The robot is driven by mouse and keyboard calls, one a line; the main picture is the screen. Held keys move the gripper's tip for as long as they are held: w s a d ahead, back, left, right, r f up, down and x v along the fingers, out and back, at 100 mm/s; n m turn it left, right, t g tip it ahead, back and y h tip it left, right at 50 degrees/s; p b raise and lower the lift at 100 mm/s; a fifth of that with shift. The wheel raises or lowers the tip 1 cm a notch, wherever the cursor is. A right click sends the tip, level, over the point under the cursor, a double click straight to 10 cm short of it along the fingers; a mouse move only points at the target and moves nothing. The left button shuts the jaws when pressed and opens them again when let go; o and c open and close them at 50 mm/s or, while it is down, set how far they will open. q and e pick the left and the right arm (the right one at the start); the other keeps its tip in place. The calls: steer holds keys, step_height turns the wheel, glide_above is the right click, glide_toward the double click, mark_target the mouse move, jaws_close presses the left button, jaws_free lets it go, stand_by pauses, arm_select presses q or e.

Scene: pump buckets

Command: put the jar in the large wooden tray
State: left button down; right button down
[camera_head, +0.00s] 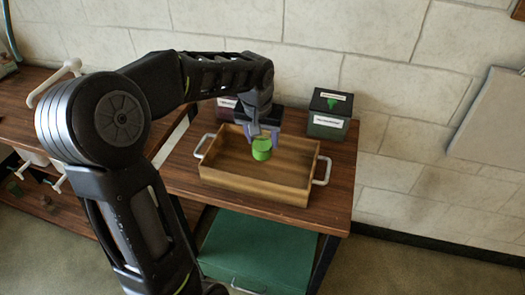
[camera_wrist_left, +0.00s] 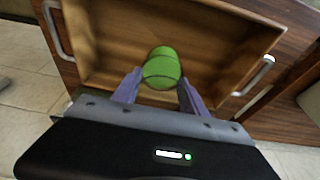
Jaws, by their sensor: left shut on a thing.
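A green jar (camera_head: 261,149) is held between the fingers of my left gripper (camera_head: 262,134). In the left wrist view the jar (camera_wrist_left: 162,68) shows at the tips of the two purple fingers (camera_wrist_left: 160,90), and the gripper is shut on it. The large wooden tray (camera_head: 252,184) has white side handles and stands on the brown wooden table. The jar is over the inside of the tray; I cannot tell whether it touches the tray floor. The tray (camera_wrist_left: 215,22) also fills much of the left wrist view. My right gripper is not in view.
A dark box with a green mark (camera_head: 329,113) and another dark box (camera_head: 226,109) stand behind the tray near the wall. A green case (camera_head: 258,250) is below the table (camera_head: 335,205). The rest of the tray looks empty.

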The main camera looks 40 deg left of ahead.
mark_target(262, 151)
arm_select(q)
steer(key=shift+f, duration=2.45)
steer(key=shift+f, duration=0.25)
steer(key=c, duration=0.6)
jaws_free()
steer(key=shift+r, duration=0.1)
steer(key=shift+r, duration=0.1)
steer(key=v, duration=1.2)
steer(key=shift+s, duration=0.1)
